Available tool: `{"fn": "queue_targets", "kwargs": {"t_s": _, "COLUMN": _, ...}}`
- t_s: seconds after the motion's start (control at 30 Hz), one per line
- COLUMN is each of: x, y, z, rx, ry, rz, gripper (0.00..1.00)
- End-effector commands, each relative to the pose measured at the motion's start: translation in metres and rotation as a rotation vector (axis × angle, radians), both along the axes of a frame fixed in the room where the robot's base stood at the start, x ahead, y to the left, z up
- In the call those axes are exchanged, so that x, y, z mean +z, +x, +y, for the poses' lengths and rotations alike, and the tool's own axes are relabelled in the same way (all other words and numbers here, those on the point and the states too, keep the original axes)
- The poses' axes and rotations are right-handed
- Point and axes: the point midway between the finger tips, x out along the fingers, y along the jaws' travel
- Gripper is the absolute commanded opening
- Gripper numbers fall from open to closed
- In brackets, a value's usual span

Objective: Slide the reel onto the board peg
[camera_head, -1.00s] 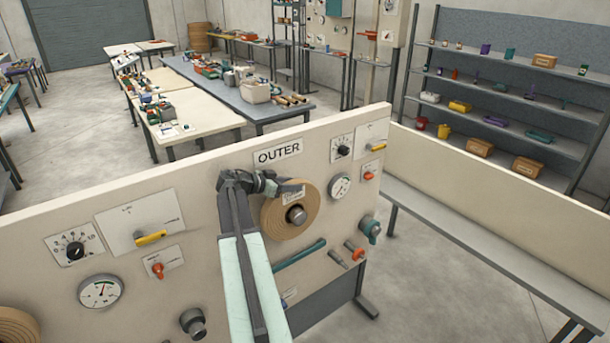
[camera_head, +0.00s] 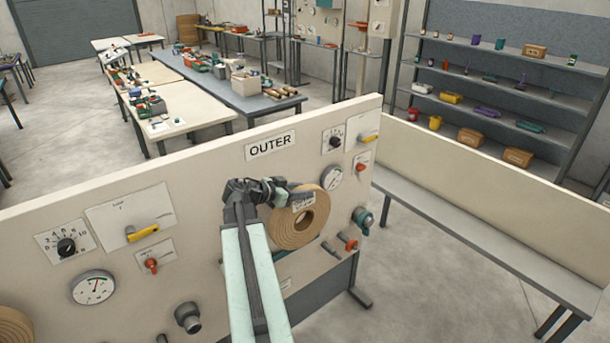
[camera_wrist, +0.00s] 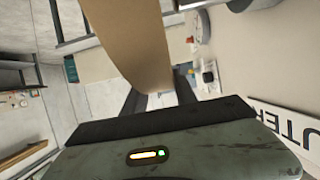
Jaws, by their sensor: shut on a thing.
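The tan reel (camera_head: 284,230) has a hole through its middle and a small white label near its upper rim. My gripper (camera_head: 290,191) is shut on the reel's upper rim and holds it in front of the board (camera_head: 205,180), below the OUTER sign (camera_head: 270,145). No peg shows through the reel's hole in the head view; any peg behind the reel is hidden. In the wrist view the reel (camera_wrist: 130,40) fills the upper middle, between the dark fingers (camera_wrist: 160,103).
Dials, gauges and switches cover the board, with a yellow lever (camera_head: 142,233) left of my arm. A grey round fitting (camera_head: 188,317) sticks out at lower left. A teal fitting (camera_head: 362,219) and an orange-ended rod (camera_head: 349,243) stand right of the reel. Another reel (camera_head: 14,328) shows at lower left.

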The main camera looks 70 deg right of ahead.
Motion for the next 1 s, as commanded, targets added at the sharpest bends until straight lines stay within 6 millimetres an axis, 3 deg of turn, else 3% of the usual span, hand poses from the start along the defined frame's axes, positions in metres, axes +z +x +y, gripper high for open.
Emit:
{"fn": "queue_targets", "kwargs": {"t_s": 0.47, "x": 0.004, "y": -0.046, "z": 0.028, "rx": -0.001, "ry": -0.002, "rz": 0.003, "gripper": 0.00}}
{"fn": "queue_targets", "kwargs": {"t_s": 1.0, "x": 0.009, "y": -0.072, "z": 0.026, "rx": -0.073, "ry": 0.021, "rz": 0.024, "gripper": 0.00}}
